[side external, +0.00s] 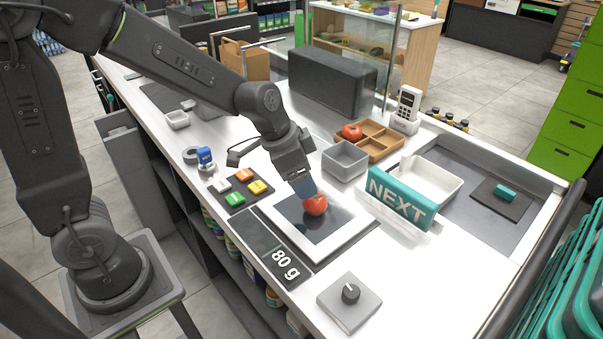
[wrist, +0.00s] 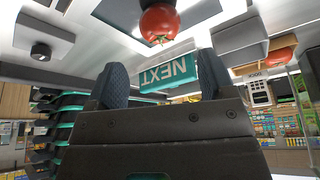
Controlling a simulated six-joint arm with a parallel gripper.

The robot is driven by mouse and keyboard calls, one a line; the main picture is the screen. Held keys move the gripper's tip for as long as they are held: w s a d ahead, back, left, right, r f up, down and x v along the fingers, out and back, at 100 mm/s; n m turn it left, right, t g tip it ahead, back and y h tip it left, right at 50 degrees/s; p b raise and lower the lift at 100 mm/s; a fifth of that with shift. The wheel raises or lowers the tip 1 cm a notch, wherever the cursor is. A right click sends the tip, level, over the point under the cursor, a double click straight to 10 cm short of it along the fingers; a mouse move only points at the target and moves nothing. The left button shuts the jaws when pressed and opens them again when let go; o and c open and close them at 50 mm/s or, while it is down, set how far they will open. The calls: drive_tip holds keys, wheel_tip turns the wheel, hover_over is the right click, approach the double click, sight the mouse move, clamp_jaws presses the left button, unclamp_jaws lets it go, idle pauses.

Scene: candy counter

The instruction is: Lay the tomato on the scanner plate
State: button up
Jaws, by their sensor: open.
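A red tomato (side external: 316,205) rests on the dark glass of the white-framed scanner plate (side external: 345,240). My gripper (side external: 305,190) is just above and behind it, with its fingers pointing down. In the wrist view, the fingers (wrist: 160,70) stand apart with nothing between them. The tomato (wrist: 159,24) lies beyond the fingertips there, in line with the gap. The side view does not show clearly whether a finger touches it.
A teal NEXT bar (side external: 400,198) and a grey bin (side external: 345,161) stand right of and behind the plate. A wooden tray (side external: 380,153) holds another tomato (side external: 352,132). A knob box (side external: 349,299) is at the front; coloured buttons (side external: 240,188) are left.

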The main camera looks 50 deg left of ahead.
drive_tip(key=o, duration=0.3)
drive_tip(key=shift+o, duration=0.2)
drive_tip(key=v, duration=1.3)
drive_tip(key=s+a+f+n+t+y, duration=0.1)
drive_tip(key=s+n, duration=0.4)
drive_tip(key=s, duration=0.7)
drive_tip(key=shift+a+f+n+t+y, duration=0.2)
drive_tip(key=shift+f+n+t+y, duration=0.2)
drive_tip(key=shift+f+y, duration=0.25)
drive_tip(key=shift+w, duration=0.1)
